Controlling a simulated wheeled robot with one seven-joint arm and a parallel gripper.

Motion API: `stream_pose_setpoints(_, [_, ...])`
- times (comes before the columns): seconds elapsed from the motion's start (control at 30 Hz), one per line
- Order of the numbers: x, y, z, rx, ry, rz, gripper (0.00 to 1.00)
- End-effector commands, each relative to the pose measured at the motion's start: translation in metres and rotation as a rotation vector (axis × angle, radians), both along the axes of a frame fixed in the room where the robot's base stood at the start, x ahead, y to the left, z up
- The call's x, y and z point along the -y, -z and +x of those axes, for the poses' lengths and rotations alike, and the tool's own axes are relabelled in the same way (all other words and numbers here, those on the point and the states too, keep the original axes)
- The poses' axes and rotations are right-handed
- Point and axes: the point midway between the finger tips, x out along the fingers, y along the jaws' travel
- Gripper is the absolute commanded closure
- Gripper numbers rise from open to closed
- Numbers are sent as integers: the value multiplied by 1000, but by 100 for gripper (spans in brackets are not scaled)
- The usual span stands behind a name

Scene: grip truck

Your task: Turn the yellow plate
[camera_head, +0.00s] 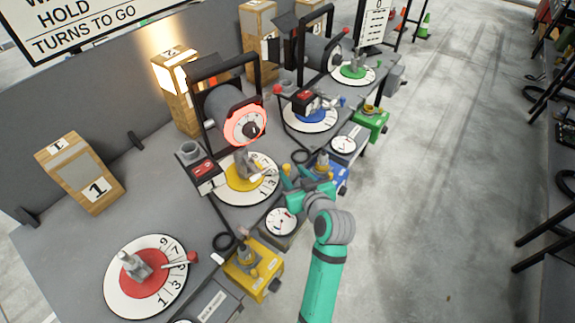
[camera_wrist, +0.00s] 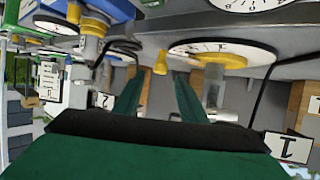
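The yellow plate (camera_head: 237,184) is the centre of a white numbered dial (camera_head: 262,189) on the bench, with a grey upright fitting on it. In the wrist view, which is upside down, the yellow plate (camera_wrist: 232,61) shows right of the fingers, with its grey post (camera_wrist: 213,88). A yellow knob (camera_wrist: 160,63) at the dial's edge appears between the fingertips in the picture, with no clear contact. My gripper (camera_head: 284,178) is just right of the dial in the head view. Its green fingers (camera_wrist: 160,76) are apart and nothing is held.
A red dial (camera_head: 155,285) is at lower left; blue (camera_head: 309,116) and green (camera_head: 355,72) dials are farther back. Yellow (camera_head: 252,268) and blue (camera_head: 333,178) boxes line the front edge. Open floor lies right.

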Motion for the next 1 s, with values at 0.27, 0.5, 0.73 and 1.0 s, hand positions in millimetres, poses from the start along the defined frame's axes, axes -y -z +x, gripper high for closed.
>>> stream_pose_setpoints(0.27, [-14,16,38,0,0,0,62])
stream_pose_setpoints(0.5, [-17,22,51,-1,4,-1,62])
stream_pose_setpoints(0.73, [-18,23,51,0,4,-1,62])
stream_pose_setpoints(1.0, [-18,23,51,0,3,0,100])
